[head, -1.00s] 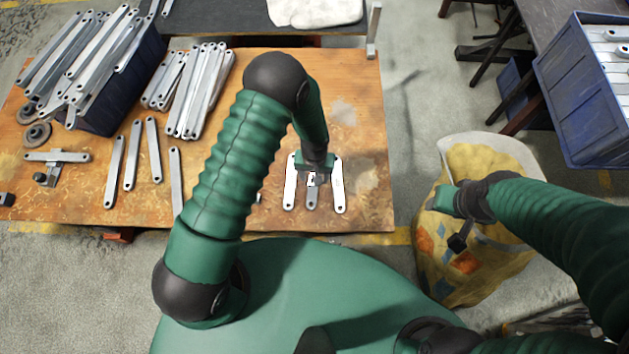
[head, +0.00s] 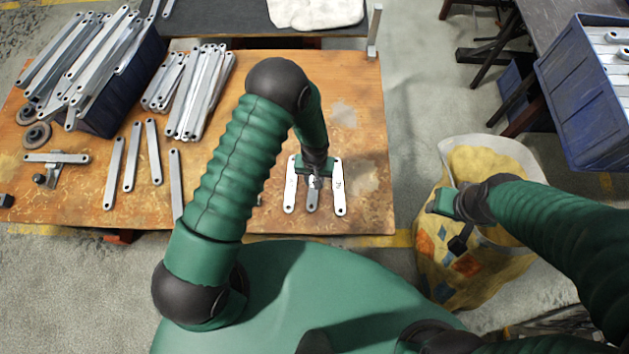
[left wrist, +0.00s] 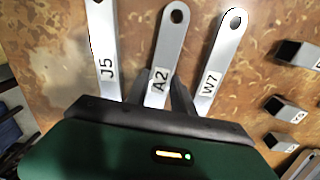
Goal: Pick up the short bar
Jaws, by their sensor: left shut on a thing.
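Three flat grey bars with a hole at the end lie side by side under my left gripper (head: 313,182). In the left wrist view they are marked J5 (left wrist: 103,45), A2 (left wrist: 168,45) and W7 (left wrist: 220,55). The middle bar, A2, also shows in the head view (head: 312,200) between the two lighter outer bars. My left gripper is shut on the A2 bar, its dark fingers (left wrist: 170,97) on both sides of it. The gripper covers the bars' near parts in the wrist view, so their full lengths are hidden there. My right gripper (head: 450,222) is over the yellow bag; its jaws are unclear.
A blue crate (head: 150,75) heaped with bars stands at the wooden board's (head: 255,215) back left. Loose bars (head: 130,155) lie left of my arm. The yellow bag (head: 478,270) stands on the floor at right. The board's right part is clear.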

